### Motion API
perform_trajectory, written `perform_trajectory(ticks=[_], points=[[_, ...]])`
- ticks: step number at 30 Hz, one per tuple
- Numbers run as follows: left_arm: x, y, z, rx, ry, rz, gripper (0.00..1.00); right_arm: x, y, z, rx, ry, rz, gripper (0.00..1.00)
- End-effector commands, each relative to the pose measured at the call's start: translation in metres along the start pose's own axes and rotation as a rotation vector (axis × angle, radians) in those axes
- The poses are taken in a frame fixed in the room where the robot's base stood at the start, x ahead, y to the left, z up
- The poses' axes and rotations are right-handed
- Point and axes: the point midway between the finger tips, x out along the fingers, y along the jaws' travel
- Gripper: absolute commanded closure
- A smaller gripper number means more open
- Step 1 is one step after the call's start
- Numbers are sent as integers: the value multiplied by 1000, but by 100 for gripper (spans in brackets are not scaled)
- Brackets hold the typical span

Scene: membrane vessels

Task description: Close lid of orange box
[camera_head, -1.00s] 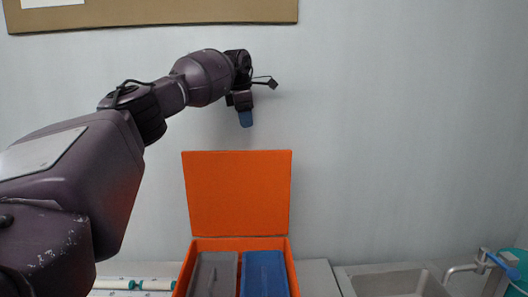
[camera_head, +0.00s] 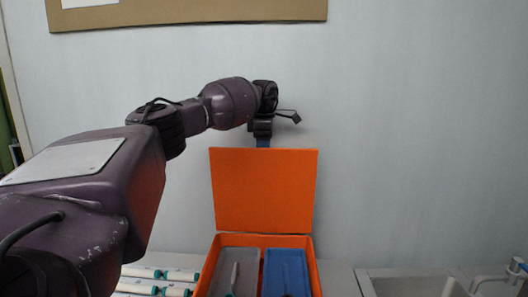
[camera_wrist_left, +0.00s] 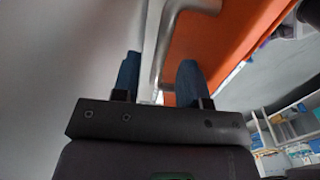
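The orange box (camera_head: 314,262) stands on the counter with its lid (camera_head: 264,190) open and upright at the back. In the box lie a grey tray (camera_head: 222,275) and a blue tray (camera_head: 286,272). My left gripper (camera_head: 263,142) points down at the lid's top edge, its blue fingertips partly hidden behind the lid. In the left wrist view, its two blue fingers (camera_wrist_left: 160,78) are apart, with the orange lid (camera_wrist_left: 215,40) beyond them. A curved grey piece (camera_wrist_left: 165,35) shows near the gap; I cannot tell what it is. My right gripper is out of view.
White tubes with teal fittings (camera_head: 150,273) lie left of the box. A sink (camera_head: 405,287) with a tap (camera_head: 495,280) is at the right. The grey wall (camera_head: 420,140) stands close behind the lid. A brown board (camera_head: 190,13) hangs above.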

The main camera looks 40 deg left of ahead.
Motion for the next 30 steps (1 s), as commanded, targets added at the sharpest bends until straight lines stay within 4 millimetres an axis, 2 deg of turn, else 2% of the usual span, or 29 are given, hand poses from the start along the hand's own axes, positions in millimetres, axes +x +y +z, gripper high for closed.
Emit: perform_trajectory(ticks=[6,15,16,21,24,30], points=[[16,0,0,0,0,-1,60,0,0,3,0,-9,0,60],[18,0,0,0,-1,0,60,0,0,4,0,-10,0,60],[18,0,0,0,-1,0,62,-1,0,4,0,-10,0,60],[18,0,0,0,-1,0,88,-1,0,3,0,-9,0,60],[18,0,0,0,-1,0,100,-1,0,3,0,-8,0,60],[18,0,1,0,-1,0,100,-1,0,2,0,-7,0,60]])
